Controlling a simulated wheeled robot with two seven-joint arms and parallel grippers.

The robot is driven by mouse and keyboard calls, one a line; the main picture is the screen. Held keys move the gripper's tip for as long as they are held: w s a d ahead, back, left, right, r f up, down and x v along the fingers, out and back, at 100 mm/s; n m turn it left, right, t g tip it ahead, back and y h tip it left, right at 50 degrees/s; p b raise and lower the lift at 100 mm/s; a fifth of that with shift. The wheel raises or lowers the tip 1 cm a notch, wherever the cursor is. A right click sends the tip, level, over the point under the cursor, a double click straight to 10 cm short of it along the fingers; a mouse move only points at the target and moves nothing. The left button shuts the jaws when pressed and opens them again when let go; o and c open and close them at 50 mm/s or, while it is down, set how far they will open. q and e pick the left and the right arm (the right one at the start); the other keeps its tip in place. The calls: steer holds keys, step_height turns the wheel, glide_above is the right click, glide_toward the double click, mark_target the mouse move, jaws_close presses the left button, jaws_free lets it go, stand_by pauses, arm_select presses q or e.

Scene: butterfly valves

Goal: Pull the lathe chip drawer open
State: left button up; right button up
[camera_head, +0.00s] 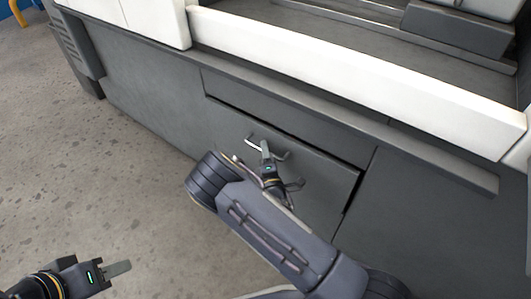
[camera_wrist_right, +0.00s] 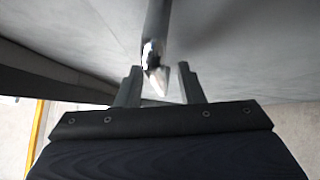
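The chip drawer (camera_head: 315,172) is a dark grey panel low in the lathe's front, with dark gaps along its top and right edges. Whether it stands out from the body is hard to tell. Its metal bar handle (camera_head: 281,154) is on the upper part of the panel. My right gripper (camera_head: 266,150) is at the handle. In the right wrist view the handle bar (camera_wrist_right: 156,45) comes down between the two fingers of my right gripper (camera_wrist_right: 158,84), which are apart, with a gap beside the bar. My left gripper (camera_head: 118,268) is empty, low at the left, away from the lathe.
The lathe body (camera_head: 150,105) is grey with a white ledge (camera_head: 350,75) above the drawer. A grey lip (camera_head: 330,105) juts out just over the drawer. The speckled floor (camera_head: 90,170) is clear at the left.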

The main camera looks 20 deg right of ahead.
steer(key=shift+w, duration=0.1)
jaws_close()
stand_by(0.4)
